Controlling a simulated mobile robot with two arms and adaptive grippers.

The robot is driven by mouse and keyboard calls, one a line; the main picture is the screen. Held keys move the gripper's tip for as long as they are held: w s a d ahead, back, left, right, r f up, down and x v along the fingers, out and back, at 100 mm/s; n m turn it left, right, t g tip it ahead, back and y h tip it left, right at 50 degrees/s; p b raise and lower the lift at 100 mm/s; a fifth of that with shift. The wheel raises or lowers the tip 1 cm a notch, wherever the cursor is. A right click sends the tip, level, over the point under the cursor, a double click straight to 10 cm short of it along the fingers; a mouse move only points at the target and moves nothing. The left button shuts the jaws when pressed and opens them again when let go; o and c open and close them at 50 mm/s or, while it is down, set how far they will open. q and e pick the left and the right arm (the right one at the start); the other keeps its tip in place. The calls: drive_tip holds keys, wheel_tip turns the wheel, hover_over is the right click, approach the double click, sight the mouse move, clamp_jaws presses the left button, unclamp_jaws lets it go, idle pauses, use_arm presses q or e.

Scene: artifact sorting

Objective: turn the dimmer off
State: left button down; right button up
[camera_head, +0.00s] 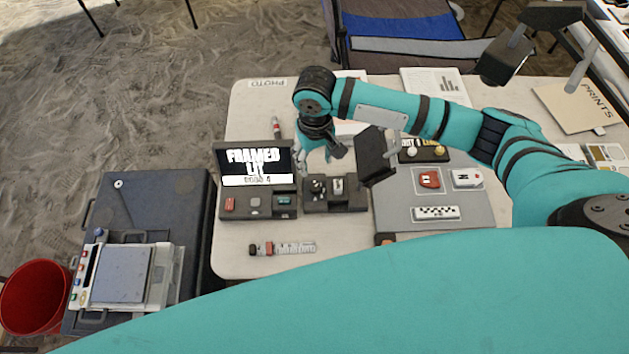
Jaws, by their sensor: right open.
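My right gripper (320,155) is open and points down over the table, just above and behind a small dark box (352,203) with small metallic parts on top. No contact shows. Left of that box stands a dark unit (240,209) with a lit screen (254,162) reading "FRAMED LIT" and red, grey and teal pieces on its front. I cannot tell which part is the dimmer or how it is set. My right arm crosses the back right of the table and hides part of it. My left gripper is out of view.
A grey mat (455,198) holds a red piece (429,180), a white block (466,178) and a checkered scale bar (436,213). A scale stick (290,249) lies at the front. A dark case (148,200) and red bin (36,298) stand left. The white table's (240,120) back left is mostly bare.

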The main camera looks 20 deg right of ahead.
approach(315, 187)
wheel_tip(315, 187, down, 8)
drive_tip(key=shift+r+p, duration=0.2)
drive_tip(key=shift+p, duration=0.3)
drive_tip(key=shift+f, duration=0.6)
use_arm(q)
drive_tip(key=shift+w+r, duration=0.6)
use_arm(e)
clamp_jaws()
